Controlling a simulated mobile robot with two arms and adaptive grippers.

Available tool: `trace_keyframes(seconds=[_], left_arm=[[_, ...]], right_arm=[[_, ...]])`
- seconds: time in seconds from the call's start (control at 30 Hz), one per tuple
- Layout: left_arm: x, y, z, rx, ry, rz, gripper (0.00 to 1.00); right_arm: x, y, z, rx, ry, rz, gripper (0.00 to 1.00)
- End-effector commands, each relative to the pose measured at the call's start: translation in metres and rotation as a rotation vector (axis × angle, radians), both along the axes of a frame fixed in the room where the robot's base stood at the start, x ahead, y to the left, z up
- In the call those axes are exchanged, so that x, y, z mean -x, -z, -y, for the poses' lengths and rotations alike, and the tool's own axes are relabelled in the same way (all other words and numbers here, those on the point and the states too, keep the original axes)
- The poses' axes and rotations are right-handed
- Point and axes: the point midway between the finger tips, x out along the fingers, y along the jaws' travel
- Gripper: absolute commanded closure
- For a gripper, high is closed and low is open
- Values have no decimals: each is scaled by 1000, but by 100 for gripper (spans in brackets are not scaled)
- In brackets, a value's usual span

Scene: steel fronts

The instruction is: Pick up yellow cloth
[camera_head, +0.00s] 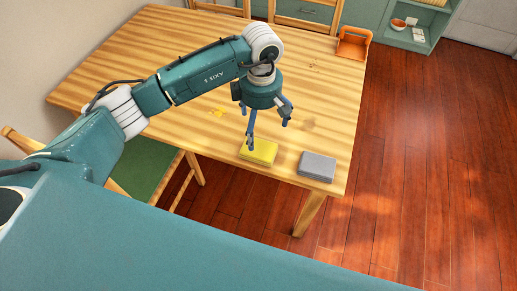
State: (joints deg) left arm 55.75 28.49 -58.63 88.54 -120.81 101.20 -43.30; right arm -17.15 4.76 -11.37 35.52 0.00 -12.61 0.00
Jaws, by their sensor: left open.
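The yellow cloth (262,153) is a folded rectangle lying flat near the front edge of the wooden table. My left gripper (268,129) is open, its fingers pointing down. One finger shows in front of the cloth's left part and the other is up and to the right of it. I cannot tell whether the near finger touches the cloth. My right gripper is not in view.
A folded grey cloth (317,166) lies right of the yellow one, near the table (180,40) corner. An orange container (353,44) stands at the far right corner. A green-seated chair (150,171) is at the front left. Chairs stand behind.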

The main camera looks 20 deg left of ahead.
Motion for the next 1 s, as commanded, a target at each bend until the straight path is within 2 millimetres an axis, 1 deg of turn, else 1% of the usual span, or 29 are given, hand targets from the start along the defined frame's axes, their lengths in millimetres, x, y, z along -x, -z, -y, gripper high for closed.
trace_keyframes(seconds=[0.1,0.27,0.37,0.47,0.6,0.7,0.9,0.97,1.0], left_arm=[[1,16,1,3,-1,-2,0],[1,28,1,5,0,-1,0],[3,38,2,6,-1,-4,0],[5,53,2,6,-1,-5,0],[4,72,2,7,-2,-1,0],[3,78,2,7,0,0,0],[3,79,2,7,0,1,0],[3,79,2,7,0,1,12],[3,79,2,7,0,1,20]], right_arm=[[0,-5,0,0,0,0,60],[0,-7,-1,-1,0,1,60],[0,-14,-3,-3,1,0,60],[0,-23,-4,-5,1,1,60],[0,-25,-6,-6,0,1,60],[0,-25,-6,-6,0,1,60],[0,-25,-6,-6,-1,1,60],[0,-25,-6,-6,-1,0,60],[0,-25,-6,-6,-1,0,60]])
